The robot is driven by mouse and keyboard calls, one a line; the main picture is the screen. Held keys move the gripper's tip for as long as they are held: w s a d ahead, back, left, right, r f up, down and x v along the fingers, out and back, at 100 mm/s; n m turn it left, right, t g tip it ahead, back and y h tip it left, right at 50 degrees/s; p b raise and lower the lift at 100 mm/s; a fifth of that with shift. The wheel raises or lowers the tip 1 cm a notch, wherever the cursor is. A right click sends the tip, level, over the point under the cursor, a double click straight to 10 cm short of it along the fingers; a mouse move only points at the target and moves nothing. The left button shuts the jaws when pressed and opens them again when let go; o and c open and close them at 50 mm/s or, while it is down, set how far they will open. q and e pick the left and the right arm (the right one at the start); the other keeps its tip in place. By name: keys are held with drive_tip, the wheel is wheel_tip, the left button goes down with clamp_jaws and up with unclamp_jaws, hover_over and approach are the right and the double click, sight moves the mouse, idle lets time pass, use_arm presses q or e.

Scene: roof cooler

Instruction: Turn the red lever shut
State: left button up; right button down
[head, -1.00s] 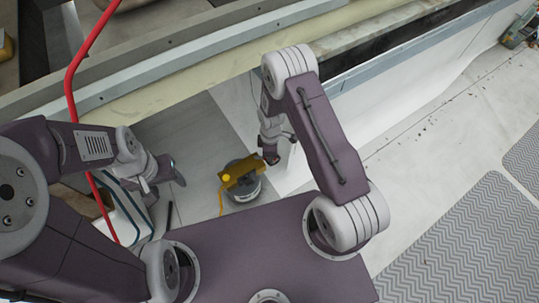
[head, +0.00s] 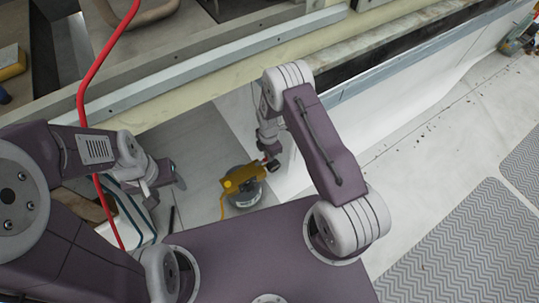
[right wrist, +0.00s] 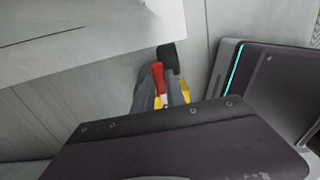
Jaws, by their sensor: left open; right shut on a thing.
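The red lever (right wrist: 158,78) shows in the right wrist view between the grey fingers of my right gripper (right wrist: 161,92), which is shut on it. In the head view only a small red bit (head: 264,158) shows at my right gripper (head: 270,164). Beside it is a yellow valve body (head: 237,181) on a grey round base (head: 245,197). Yellow also shows below the lever in the right wrist view (right wrist: 184,91). A black block (right wrist: 168,55) stands at the lever's far end. My left gripper (head: 168,183) is open and empty, left of the valve.
A red hose or pipe (head: 82,90) runs down the left side. A pale ledge (head: 210,100) crosses behind the valve, with a white wall (head: 400,95) to the right. Grey floor lies around the valve.

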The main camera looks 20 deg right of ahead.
idle(0.4)
drive_tip(key=c, duration=1.6)
unclamp_jaws()
drive_tip(key=shift+a, duration=0.1)
drive_tip(key=shift+c, duration=0.2)
drive_tip(key=shift+r, duration=0.1)
wheel_tip(320, 180, up, 9)
drive_tip(key=p, duration=0.4)
